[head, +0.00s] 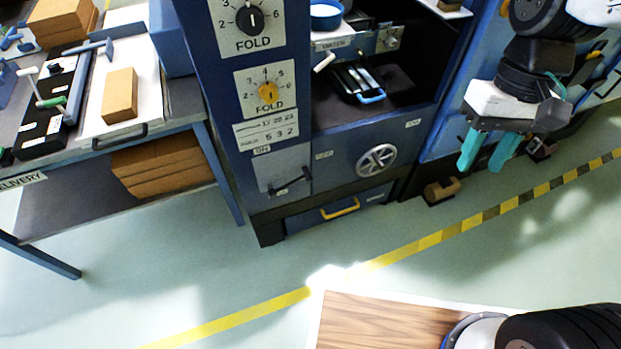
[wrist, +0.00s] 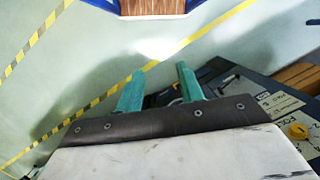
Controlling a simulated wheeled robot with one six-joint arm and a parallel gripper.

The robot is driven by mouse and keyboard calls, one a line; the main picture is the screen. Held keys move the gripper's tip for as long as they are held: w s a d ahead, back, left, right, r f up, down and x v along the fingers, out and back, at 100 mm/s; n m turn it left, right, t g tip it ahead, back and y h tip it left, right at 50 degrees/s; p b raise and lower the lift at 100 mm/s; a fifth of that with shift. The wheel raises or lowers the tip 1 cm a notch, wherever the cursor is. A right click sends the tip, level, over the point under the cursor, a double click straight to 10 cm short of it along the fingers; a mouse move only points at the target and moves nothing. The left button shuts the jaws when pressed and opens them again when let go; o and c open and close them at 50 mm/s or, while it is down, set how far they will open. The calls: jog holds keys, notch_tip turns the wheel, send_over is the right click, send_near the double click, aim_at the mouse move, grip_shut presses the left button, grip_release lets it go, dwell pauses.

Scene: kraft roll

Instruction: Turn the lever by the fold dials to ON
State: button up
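The lever (head: 288,187) is a dark bar on a grey plate low on the blue machine's front, below the fold dials. An ON label (head: 262,150) is at the plate's upper left, an OFF label (head: 323,155) to its right. The bar slants up to the right, its end towards the OFF side. A black fold dial (head: 250,19) and a yellow fold dial (head: 267,92) are above; the yellow dial also shows in the wrist view (wrist: 299,131). My gripper (head: 481,166) is well right of the lever, its teal fingers apart and empty, also in the wrist view (wrist: 160,78).
A handwheel (head: 376,160) and a drawer with a yellow handle (head: 340,208) are right of and below the lever. A delivery table (head: 105,140) with cardboard boxes stands at left. Yellow floor tape (head: 240,318) crosses open floor in front of the machine.

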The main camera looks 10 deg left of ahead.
jog(key=w+a+f+n+g, duration=0.2)
jog(key=w+a+f, duration=0.7)
jog(key=a+f, duration=0.25)
jog(key=n+t+y, duration=0.2)
jog(key=t, duration=0.1)
send_over(310, 177)
jog(key=d, duration=0.1)
jog(key=w+d+f+x, duration=0.1)
jog(key=w+d+x, duration=0.1)
jog(key=x, duration=1)
jog(key=w+d+x, duration=0.1)
jog(key=d+x, duration=0.1)
jog(key=x, duration=1.4)
jog(key=w+x, duration=0.1)
jog(key=x, duration=0.2)
jog(key=shift+d+f, duration=0.15)
jog(key=shift+d, duration=0.25)
grip_shut()
